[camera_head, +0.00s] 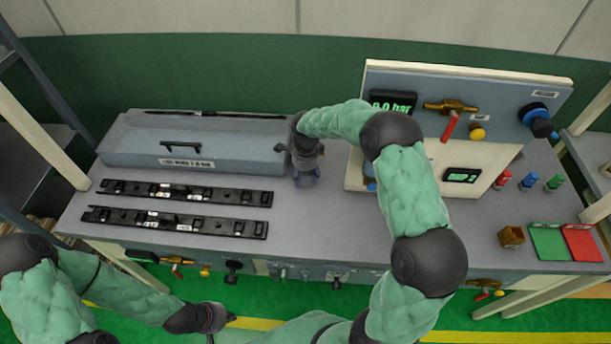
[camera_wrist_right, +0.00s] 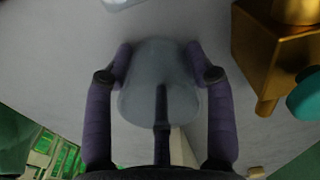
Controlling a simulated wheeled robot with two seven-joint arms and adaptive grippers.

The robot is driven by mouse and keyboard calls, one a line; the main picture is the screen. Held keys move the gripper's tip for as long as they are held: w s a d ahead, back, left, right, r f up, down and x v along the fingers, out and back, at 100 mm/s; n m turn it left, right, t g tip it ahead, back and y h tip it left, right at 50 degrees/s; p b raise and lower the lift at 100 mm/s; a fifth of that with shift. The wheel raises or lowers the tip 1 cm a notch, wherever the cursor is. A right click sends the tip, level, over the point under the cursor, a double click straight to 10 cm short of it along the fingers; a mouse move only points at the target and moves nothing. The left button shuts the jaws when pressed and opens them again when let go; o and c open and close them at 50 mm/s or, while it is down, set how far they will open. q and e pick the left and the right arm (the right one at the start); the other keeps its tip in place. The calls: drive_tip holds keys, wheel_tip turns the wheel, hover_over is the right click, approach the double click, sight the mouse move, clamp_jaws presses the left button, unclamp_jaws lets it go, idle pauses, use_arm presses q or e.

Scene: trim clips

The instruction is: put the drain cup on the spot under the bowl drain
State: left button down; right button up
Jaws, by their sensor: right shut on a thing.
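My right gripper (camera_head: 305,172) is low over the bench, just right of the long grey box. In the right wrist view its purple fingers (camera_wrist_right: 165,65) are closed on both sides of a rounded, pale grey cup (camera_wrist_right: 150,75), which I take for the drain cup. A dark bar crosses the cup's near part. In the head view the cup cannot be made out clearly at the gripper. My left gripper (camera_head: 213,318) is in front of the bench at the lower left, away from the cup; its fingers are too dark to read. I cannot make out the bowl drain or the spot.
A brass block (camera_wrist_right: 275,50) with a teal part stands right of the cup in the wrist view. The grey box (camera_head: 130,150) and two black rails (camera_head: 185,192) lie left. Small bottles (camera_head: 528,181) stand right.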

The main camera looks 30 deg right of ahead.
drive_tip(key=shift+f, duration=0.1)
drive_tip(key=o, duration=1.2)
drive_tip(key=shift+c, duration=0.2)
